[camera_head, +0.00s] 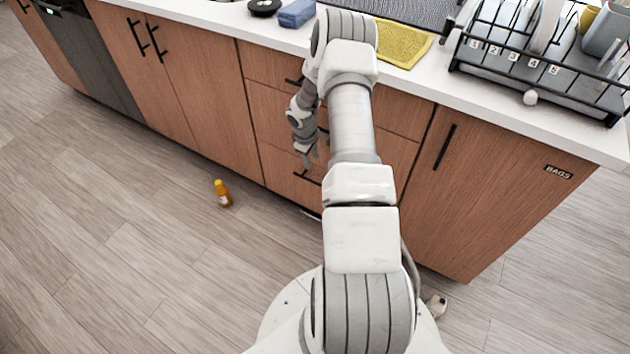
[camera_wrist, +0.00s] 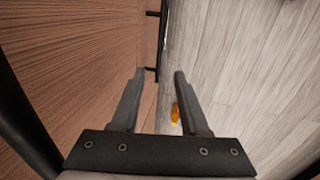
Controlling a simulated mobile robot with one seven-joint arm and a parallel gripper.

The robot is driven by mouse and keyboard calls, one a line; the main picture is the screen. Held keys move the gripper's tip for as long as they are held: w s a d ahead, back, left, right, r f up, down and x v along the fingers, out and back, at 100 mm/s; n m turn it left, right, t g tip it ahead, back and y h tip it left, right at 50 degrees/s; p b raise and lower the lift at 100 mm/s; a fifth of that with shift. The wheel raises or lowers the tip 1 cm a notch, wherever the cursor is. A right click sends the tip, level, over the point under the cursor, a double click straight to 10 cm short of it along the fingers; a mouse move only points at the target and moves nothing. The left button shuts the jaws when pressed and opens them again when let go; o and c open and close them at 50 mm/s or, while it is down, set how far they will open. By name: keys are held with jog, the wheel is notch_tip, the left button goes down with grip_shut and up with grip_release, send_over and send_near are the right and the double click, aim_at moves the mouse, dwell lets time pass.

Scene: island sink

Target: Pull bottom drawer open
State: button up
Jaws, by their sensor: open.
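The bottom drawer (camera_head: 280,178) is the lowest wooden front in the middle stack of the island and looks shut. Its black bar handle (camera_head: 312,181) is partly hidden by my arm. My gripper (camera_head: 308,163) is open and points down just by this handle. In the wrist view, my two grey fingers (camera_wrist: 160,74) are apart, with a black bar handle (camera_wrist: 151,75) showing between their tips. I cannot tell whether they touch it. Another black handle (camera_wrist: 153,14) shows farther off at the top.
An orange bottle (camera_head: 222,194) stands on the floor left of the drawers. A dish rack (camera_head: 540,60), a yellow cloth (camera_head: 402,45) and a blue sponge (camera_head: 297,13) are on the counter. A BAGS cabinet door (camera_head: 490,190) is at right.

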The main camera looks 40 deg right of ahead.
aim_at(316, 183)
jog(key=d+f+b, duration=0.1)
jog(key=f, duration=0.4)
jog(key=f+b, duration=0.1)
jog(key=f, duration=0.4)
jog(key=w+d+f+b, duration=0.1)
jog(key=f+b, duration=0.1)
jog(key=f, duration=0.3)
jog(key=shift+d, duration=0.35)
grip_shut()
dwell(0.6)
